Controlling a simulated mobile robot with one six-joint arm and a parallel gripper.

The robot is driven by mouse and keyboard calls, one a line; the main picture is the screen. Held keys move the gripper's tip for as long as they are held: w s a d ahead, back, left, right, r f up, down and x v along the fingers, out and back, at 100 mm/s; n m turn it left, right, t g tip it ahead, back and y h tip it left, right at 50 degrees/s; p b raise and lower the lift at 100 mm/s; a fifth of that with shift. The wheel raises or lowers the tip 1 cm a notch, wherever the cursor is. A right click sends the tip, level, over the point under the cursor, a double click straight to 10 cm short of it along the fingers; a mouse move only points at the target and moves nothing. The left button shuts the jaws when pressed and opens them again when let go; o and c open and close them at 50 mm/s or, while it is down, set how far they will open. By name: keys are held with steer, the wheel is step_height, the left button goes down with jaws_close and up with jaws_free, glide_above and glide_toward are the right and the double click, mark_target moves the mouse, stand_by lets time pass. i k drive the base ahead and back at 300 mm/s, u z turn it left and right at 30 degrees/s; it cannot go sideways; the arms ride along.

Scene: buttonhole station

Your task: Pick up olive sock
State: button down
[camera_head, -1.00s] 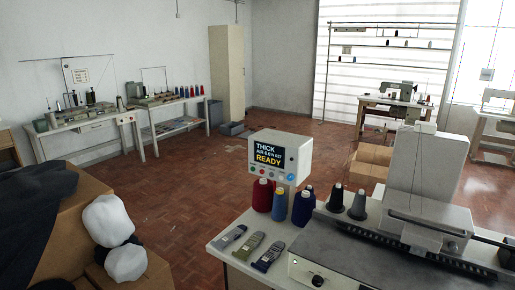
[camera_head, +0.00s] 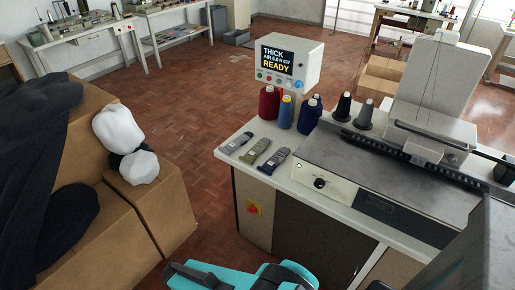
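The olive sock (camera_head: 255,152) lies flat on the white machine table (camera_head: 222,153), near its left end. It is the middle one of three socks in a row. A grey sock (camera_head: 237,143) lies to its left and a dark navy-grey sock (camera_head: 274,160) to its right, with narrow gaps between. Teal and black parts of my arm show at the bottom edge, well below the table. My gripper's fingers are not visible.
Thread cones, red (camera_head: 269,103), blue (camera_head: 285,112) and navy (camera_head: 309,115), stand behind the socks under a READY display (camera_head: 290,60). The grey machine (camera_head: 390,165) is to the right. Cardboard boxes (camera_head: 160,200) with white and dark bundles stand left. Floor lies between.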

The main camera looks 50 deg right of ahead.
mark_target(260, 146)
steer(key=z, duration=4.75)
steer(key=i, duration=0.1)
steer(key=u, duration=3.1)
steer(key=k, duration=0.6)
steer(key=u, duration=0.1)
steer(key=i, duration=0.6)
steer(key=z, duration=0.1)
